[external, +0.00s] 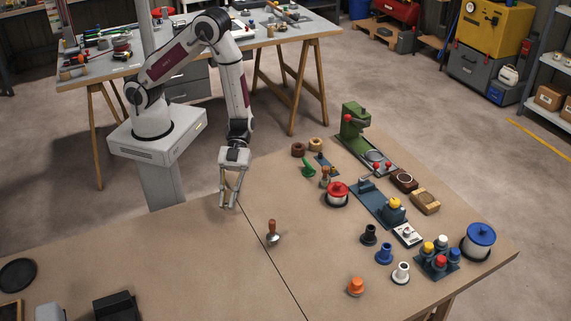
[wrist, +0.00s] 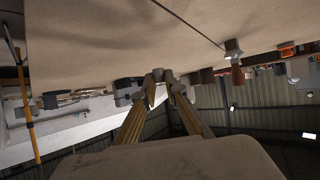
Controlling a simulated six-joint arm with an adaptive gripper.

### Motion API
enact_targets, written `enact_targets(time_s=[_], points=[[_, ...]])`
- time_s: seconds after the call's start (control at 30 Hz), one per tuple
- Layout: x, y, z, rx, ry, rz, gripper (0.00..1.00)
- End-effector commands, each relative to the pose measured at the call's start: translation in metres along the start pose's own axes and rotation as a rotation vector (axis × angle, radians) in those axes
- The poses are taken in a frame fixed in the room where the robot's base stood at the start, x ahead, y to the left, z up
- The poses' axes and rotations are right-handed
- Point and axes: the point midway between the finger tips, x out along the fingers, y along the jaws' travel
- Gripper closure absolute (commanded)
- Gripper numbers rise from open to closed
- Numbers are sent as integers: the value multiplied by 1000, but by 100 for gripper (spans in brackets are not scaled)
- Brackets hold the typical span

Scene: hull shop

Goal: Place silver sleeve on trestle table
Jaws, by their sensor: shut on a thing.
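The trestle table (external: 318,28) stands at the back, behind my base, on wooden trestle legs. Tools and small parts cover much of its top. My gripper is apart from it, on the workbench side.
A brown-handled tool (external: 273,230) stands right of my gripper. Further right are a red-topped pot (external: 337,194), a green press (external: 355,122), a white sleeve (external: 401,273) and a blue-topped pot (external: 479,241). The bench's left middle is clear. Some bare room shows at the trestle table's right end.

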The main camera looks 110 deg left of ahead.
Motion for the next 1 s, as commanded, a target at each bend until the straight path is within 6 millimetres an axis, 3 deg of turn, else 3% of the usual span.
enact_targets(time_s=[0.27, 0.6, 1.0], points=[[5, 0, 9, -2, 0, 0, 100], [18, 0, 33, -2, 0, 0, 100], [20, 0, 36, 0, 0, 0, 100]])
